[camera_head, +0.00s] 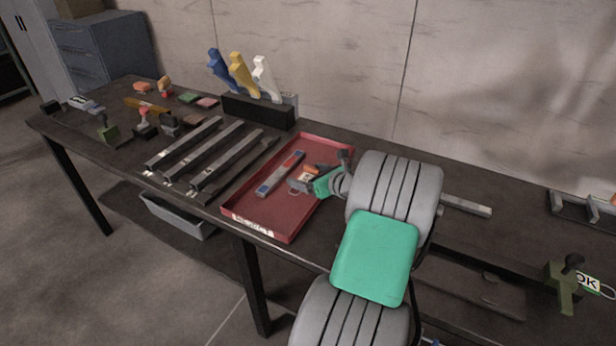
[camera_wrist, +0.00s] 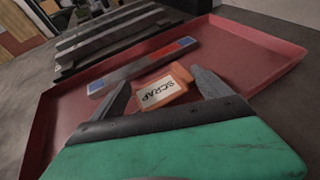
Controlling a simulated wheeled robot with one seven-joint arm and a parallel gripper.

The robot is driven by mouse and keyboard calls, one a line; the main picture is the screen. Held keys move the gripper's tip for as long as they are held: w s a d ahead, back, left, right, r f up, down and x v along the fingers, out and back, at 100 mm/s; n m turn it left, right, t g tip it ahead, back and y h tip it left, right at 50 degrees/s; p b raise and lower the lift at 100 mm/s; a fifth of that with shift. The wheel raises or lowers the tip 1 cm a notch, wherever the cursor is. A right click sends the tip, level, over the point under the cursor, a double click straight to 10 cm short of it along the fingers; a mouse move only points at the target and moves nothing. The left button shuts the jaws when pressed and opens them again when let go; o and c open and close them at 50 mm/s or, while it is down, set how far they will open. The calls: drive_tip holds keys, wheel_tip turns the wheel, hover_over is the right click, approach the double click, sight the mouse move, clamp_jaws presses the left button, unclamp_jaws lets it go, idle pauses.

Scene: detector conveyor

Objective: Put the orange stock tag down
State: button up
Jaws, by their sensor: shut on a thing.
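The orange stock tag (camera_wrist: 166,86) has a white label reading SCRAP and sits between the two grey fingers of my gripper (camera_wrist: 165,94) in the wrist view. My gripper is shut on it. In the head view the tag (camera_head: 311,172) shows small at the end of my gripper (camera_head: 303,183), over the red tray (camera_head: 243,217). I cannot tell whether the tag touches the tray floor. The tray's red wall also shows in the wrist view (camera_wrist: 262,45).
A metal bar with red and blue ends (camera_head: 281,173) lies in the tray beside my gripper. Long metal rails (camera_head: 216,154) lie left of the tray. A black holder (camera_head: 258,111) with blue, yellow and white handles stands behind. A green piece with an OK tag (camera_head: 587,283) is at right.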

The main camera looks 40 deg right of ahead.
drive_tip(key=shift+f, duration=0.55)
idle(0.4)
drive_tip(key=o, duration=1.3)
drive_tip(key=shift+f, duration=0.1)
drive_tip(key=shift+c, duration=0.2)
drive_tip(key=shift+s, duration=0.15)
